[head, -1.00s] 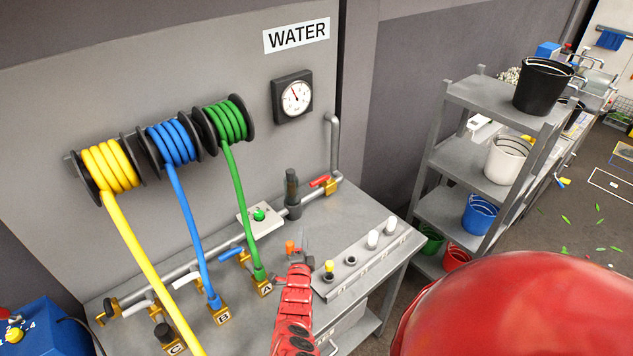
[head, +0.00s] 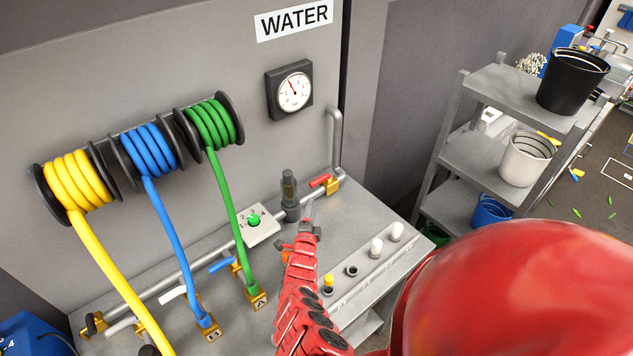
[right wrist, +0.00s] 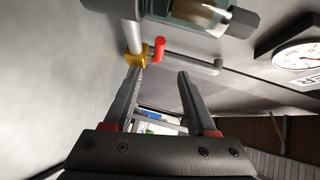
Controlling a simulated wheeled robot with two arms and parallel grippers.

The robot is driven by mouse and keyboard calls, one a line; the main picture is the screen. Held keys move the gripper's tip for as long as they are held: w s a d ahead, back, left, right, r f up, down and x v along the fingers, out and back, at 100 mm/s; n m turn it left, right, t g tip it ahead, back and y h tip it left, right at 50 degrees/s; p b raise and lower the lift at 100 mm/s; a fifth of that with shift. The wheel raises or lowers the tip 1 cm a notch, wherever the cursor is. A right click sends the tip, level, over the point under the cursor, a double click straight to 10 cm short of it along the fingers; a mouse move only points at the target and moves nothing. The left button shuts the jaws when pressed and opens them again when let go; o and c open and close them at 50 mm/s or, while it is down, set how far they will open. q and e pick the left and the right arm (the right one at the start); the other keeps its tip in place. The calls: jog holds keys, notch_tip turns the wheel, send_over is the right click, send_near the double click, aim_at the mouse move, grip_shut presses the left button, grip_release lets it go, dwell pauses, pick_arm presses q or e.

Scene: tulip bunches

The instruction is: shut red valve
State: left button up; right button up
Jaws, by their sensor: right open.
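The red valve has a short red lever (head: 320,181) on a brass body (head: 332,186), on the grey pipe at the back of the bench. The lever lies roughly along the pipe. My right gripper (head: 308,212) is open and empty, in front of the valve and a little left of it, apart from it. In the right wrist view the red lever (right wrist: 159,48) and brass body (right wrist: 135,59) show just beyond the two open fingers (right wrist: 158,82). My left gripper is not in view.
A dark cylindrical filter (head: 289,192) stands on the pipe left of the valve. A white box with a green knob (head: 254,220) is further left. A panel with white knobs (head: 376,247) lies to the right. Green (head: 227,190) and blue hoses hang left.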

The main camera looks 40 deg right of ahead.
aim_at(317, 183)
jog(key=b+x, duration=0.3)
jog(key=x, duration=0.1)
jog(key=b+x, duration=0.4)
jog(key=x, duration=0.1)
jog(key=b+x, duration=0.4)
jog(key=x, duration=0.1)
jog(key=shift+f, duration=0.4)
jog(key=shift+w+d+b, duration=0.2)
jog(key=shift+d+b, duration=0.05)
jog(key=shift+b, duration=0.15)
jog(key=shift+w+d+r+b, duration=0.2)
jog(key=shift+w+d+b, duration=0.1)
jog(key=shift+w, duration=0.15)
jog(key=shift+s, duration=0.1)
jog(key=shift+c, duration=0.4)
grip_shut()
